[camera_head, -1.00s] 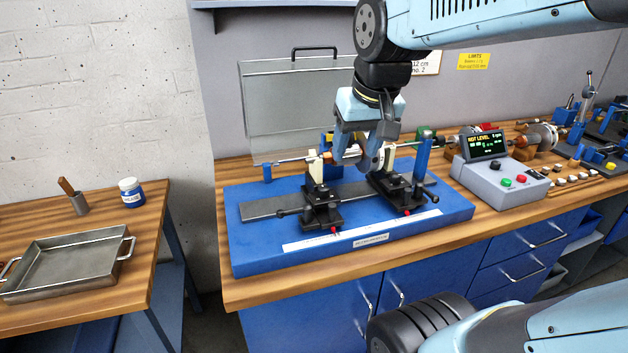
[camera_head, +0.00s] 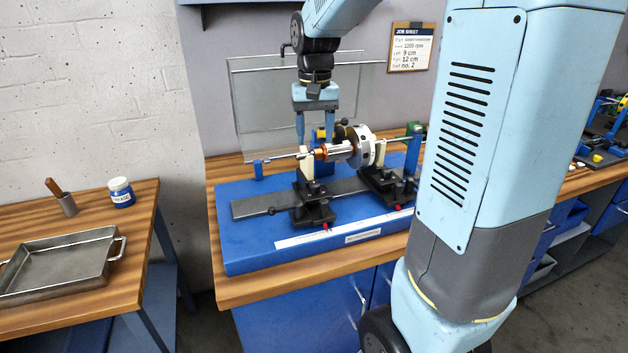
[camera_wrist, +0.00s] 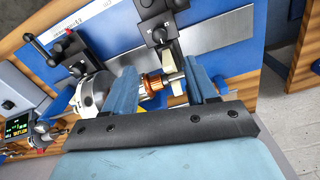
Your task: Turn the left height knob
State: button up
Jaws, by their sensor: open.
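The left support (camera_head: 313,207) is a black block with a pale upright under the shaft's left end. It also shows in the wrist view (camera_wrist: 152,20), with small dark round knobs on it; I cannot tell for sure which is the height knob. A black side handle (camera_head: 272,211) sticks out to its left. My gripper (camera_head: 315,139) is open, pointing down just above and behind the shaft near this support. In the wrist view its fingers (camera_wrist: 160,78) stand either side of the copper-coloured part (camera_wrist: 152,83) of the rotor, with no grip visible.
The rotor (camera_head: 360,149) lies across both supports. The right support (camera_head: 388,186) stands beside my arm, which hides much of the right bench. A clear guard (camera_head: 262,105) stands behind. A metal tray (camera_head: 60,262) and a jar (camera_head: 121,192) are on the left table.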

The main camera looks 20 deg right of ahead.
aim_at(315, 184)
notch_tip(315, 184, down, 13)
jog(key=shift+f, duration=0.1)
dwell(0.4)
jog(key=shift+c, duration=0.2)
jog(key=c, duration=1)
jog(key=shift+m, duration=0.8)
jog(key=o, duration=1)
jog(key=shift+o, duration=0.2)
notch_tip(315, 184, up, 14)
